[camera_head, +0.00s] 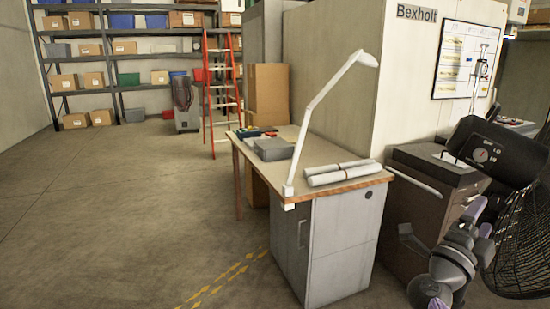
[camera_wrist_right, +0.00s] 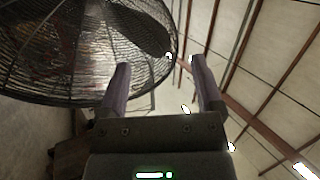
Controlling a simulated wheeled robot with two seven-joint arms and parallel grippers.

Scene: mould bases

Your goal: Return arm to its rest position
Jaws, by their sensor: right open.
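My right gripper (camera_head: 481,218) is at the lower right of the head view, raised, in front of a dark cabinet and beside a black wire-caged fan (camera_head: 522,245). In the right wrist view my right gripper (camera_wrist_right: 160,66) points up, its two purple-grey fingers wide apart with nothing between them. The fan (camera_wrist_right: 70,45) fills the upper left there; I cannot tell how close it is to the fingers. The ceiling beams show behind. My left gripper is in neither view.
A desk (camera_head: 355,183) with a white lamp (camera_head: 322,100), pale rolls (camera_head: 340,173) and a grey box (camera_head: 273,149) stands mid-view. A dark cabinet (camera_head: 412,205) is to its right. A red ladder (camera_head: 222,95) and shelves (camera_head: 117,75) are behind. The left floor is clear.

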